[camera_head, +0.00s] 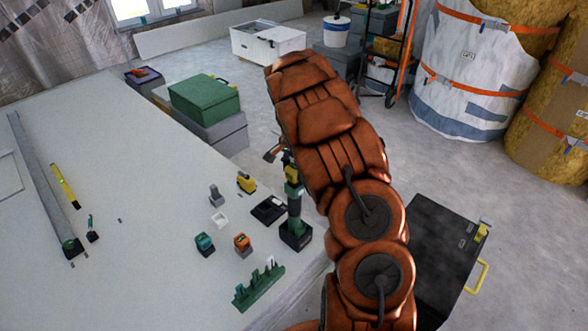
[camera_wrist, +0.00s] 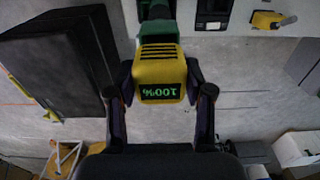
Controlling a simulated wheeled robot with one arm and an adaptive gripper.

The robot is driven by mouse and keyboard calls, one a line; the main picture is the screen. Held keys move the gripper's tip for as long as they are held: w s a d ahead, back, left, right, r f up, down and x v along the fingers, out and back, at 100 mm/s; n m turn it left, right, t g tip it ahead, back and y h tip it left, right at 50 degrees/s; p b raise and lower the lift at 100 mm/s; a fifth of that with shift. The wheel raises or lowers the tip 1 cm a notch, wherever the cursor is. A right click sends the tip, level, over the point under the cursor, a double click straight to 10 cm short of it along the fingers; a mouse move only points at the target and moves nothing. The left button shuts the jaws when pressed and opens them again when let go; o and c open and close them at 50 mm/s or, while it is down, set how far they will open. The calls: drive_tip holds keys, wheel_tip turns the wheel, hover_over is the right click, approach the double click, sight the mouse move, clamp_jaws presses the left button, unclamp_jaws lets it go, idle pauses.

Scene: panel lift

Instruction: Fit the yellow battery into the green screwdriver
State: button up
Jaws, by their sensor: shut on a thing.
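The yellow battery (camera_wrist: 160,72) is between the two fingers of my gripper (camera_wrist: 161,88) in the wrist view, its display reading 100%. Its far end meets the green screwdriver (camera_wrist: 160,28); I cannot tell whether it is fully seated. In the head view the green and black screwdriver (camera_head: 294,200) stands upright at the table's right edge, on a black base (camera_head: 295,235). My arm hides most of my gripper and the held battery there.
On the table (camera_head: 150,180) are a black charger-like box (camera_head: 268,211), another yellow piece (camera_head: 246,182), teal (camera_head: 204,243) and orange (camera_head: 242,243) blocks and a green rack (camera_head: 258,287). A black case (camera_head: 440,250) stands right of my arm.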

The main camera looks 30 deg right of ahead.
drive_tip(key=shift+f, duration=0.85)
idle(0.4)
idle(0.3)
drive_tip(key=o, duration=1.4)
drive_tip(key=shift+c, duration=0.2)
drive_tip(key=r, duration=1.2)
drive_tip(key=shift+a, duration=0.2)
